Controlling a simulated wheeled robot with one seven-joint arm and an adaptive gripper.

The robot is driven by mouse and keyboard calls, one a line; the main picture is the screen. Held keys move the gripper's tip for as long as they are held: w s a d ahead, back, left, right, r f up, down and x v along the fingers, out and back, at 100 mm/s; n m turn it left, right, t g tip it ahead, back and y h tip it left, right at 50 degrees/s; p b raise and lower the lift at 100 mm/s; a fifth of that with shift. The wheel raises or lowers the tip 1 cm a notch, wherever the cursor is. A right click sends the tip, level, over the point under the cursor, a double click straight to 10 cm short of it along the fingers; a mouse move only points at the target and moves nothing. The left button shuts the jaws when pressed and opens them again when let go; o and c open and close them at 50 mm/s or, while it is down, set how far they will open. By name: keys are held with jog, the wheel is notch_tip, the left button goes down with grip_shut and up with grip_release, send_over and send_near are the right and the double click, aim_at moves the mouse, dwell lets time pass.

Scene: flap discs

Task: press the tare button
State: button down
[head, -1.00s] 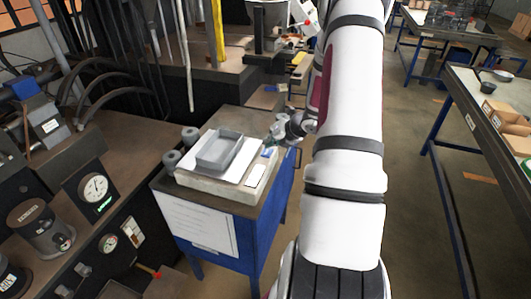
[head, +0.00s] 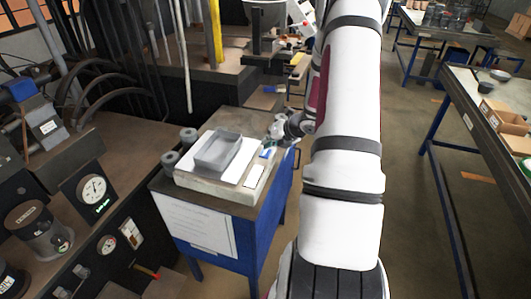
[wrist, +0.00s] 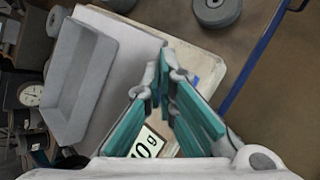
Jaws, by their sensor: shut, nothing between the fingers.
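The scale (head: 184,183) is a pale, flat block on the blue cabinet, with a white plate and a grey open tray (head: 217,152) on top. Its pale display (head: 254,175) is on the right side. In the wrist view the display (wrist: 147,143) shows "0 g" with a further digit partly covered. A small blue patch (head: 267,153), possibly the tare button, lies beyond the display. My gripper (head: 271,141) is just above that end of the scale. In the wrist view my gripper (wrist: 167,72) is shut and empty, its teal-padded fingers hiding part of the scale. I cannot tell if it touches.
Grey flap discs (head: 170,160) stand beside the scale's left edge; another disc (wrist: 216,10) lies near it in the wrist view. The blue cabinet (head: 264,216) has a paper sheet (head: 196,223) on its front. A gauge bench (head: 95,189) stands at left.

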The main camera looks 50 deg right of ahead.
aim_at(267, 151)
jog(key=shift+f, duration=0.15)
jog(key=shift+f+b, duration=0.3)
jog(key=shift+b, duration=0.1)
jog(key=shift+f+b, duration=0.35)
jog(key=shift+f, duration=0.05)
dwell(0.9)
dwell(0.3)
jog(key=shift+r+p, duration=0.45)
jog(key=shift+r, duration=0.4)
jog(key=shift+s+r+p, duration=0.1)
jog(key=shift+r+p, duration=0.7)
jog(key=shift+r, duration=0.55)
jog(key=shift+r+p, duration=0.6)
jog(key=shift+r, duration=0.55)
